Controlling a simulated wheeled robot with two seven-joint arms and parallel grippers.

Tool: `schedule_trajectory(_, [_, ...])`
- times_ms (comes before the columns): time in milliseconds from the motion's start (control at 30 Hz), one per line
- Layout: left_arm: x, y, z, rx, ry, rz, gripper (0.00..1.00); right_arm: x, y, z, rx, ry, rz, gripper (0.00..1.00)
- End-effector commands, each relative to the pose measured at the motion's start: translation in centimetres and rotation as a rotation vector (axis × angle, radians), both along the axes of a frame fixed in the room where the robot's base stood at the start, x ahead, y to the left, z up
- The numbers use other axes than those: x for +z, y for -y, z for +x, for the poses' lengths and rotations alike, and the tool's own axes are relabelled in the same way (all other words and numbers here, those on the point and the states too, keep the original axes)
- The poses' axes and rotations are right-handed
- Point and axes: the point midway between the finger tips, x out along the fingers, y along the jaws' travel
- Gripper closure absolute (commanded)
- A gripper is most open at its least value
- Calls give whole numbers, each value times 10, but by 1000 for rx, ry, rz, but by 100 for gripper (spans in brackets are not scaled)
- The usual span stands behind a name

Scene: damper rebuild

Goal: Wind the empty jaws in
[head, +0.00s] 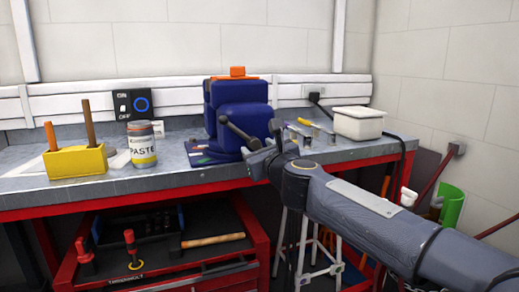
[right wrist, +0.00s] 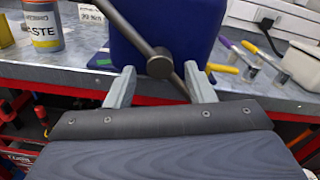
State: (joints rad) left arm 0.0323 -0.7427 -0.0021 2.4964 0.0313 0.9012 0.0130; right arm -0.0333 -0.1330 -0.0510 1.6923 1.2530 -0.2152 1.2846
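The blue vise (head: 238,105) stands on the bench, with an orange piece (head: 237,72) on top. Its dark handle bar (head: 239,131) slants down to the right from a knob at its upper end. In the right wrist view the bar crosses diagonally through a round hub (right wrist: 160,64) on the blue vise body (right wrist: 180,25). My right gripper (head: 262,146) is at the front of the vise. Its two grey fingers (right wrist: 161,86) stand apart, with the hub and lower bar showing between them. I cannot tell whether they touch the bar. The jaw gap is not clearly visible. My left gripper is not in view.
A paste tin (head: 141,145) and a yellow block (head: 75,162) with two handles stand left of the vise. A white box (head: 358,122) and several small tools (head: 308,128) lie to the right. A red tool cart (head: 165,245) is under the bench.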

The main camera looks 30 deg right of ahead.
Motion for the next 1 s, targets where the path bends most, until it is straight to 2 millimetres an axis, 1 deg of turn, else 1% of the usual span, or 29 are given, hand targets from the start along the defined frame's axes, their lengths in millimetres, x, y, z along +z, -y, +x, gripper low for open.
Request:
schedule_trajectory(267, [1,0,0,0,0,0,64,2,0,-3,0,3,-2,51])
schedule_trajectory(367, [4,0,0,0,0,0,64,4,-3,-13,0,4,-2,51])
schedule_trajectory(600, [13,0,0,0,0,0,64,4,-12,-54,-1,3,-2,51])
schedule_trajectory(700, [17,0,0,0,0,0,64,4,-15,-67,-1,4,0,51])
schedule_trajectory(833, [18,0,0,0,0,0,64,2,-17,-76,-1,2,-1,51])
schedule_trajectory(1000, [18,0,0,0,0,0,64,1,-18,-77,-1,1,0,51])
